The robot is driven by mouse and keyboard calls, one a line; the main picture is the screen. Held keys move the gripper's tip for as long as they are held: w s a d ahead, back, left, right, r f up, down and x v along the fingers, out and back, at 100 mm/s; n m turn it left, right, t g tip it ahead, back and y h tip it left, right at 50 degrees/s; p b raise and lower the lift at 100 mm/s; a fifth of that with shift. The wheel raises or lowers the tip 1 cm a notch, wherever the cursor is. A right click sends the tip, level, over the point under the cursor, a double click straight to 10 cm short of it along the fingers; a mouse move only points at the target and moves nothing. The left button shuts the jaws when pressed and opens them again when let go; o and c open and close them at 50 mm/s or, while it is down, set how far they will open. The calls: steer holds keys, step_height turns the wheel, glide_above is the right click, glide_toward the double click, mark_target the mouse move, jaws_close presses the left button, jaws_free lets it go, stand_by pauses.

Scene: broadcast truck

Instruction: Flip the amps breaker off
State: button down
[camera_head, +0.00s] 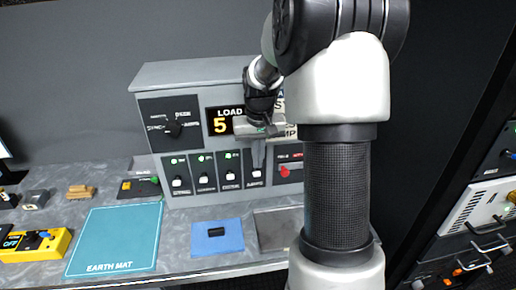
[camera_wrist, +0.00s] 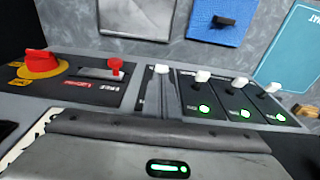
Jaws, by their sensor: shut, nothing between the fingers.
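A row of breakers with white levers sits on the lower front of the grey console (camera_head: 185,75). Their small labels are too blurred to read surely, so I cannot confirm which says amps. My gripper (camera_head: 258,163) is shut and empty, pointing down in front of the rightmost breaker (camera_head: 256,173). In the wrist view that breaker's white lever (camera_wrist: 161,69) shows just beyond my narrow fingers (camera_wrist: 166,88). I cannot tell whether they touch. The other three breakers show green lights, one by this neighbouring lever (camera_wrist: 203,76). The rightmost breaker's light is hidden behind my gripper.
A red lever (camera_head: 285,171) sits right of the breakers, and a red knob on yellow (camera_wrist: 41,62) lies beyond it. A blue mat with a black block (camera_head: 216,232) and earth mat (camera_head: 115,240) lie on the counter.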

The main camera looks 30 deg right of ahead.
mark_target(258, 173)
steer(key=shift+w+f, duration=0.1)
steer(key=shift+f, duration=0.75)
steer(key=shift+f, duration=0.1)
steer(key=shift+f+b, duration=0.1)
steer(key=shift+b, duration=0.55)
steer(key=shift+s+t, duration=0.2)
steer(key=shift+t, duration=0.2)
steer(key=shift+s+a+f+t+h+b, duration=0.1)
steer(key=shift+s+f+t+h+b, duration=0.35)
steer(key=shift+b, duration=1.65)
steer(key=shift+s+a+r+t+h+b, duration=0.15)
steer(key=shift+t+b, duration=0.55)
steer(key=shift+b, duration=0.7)
steer(key=shift+s+r+t+h+b, duration=0.15)
steer(key=shift+t+b, duration=0.5)
steer(key=shift+b, duration=0.7)
steer(key=shift+s+a+t+h+b, duration=0.15)
steer(key=shift+t+b, duration=0.55)
steer(key=shift+b, duration=0.7)
steer(key=shift+d, duration=0.1)
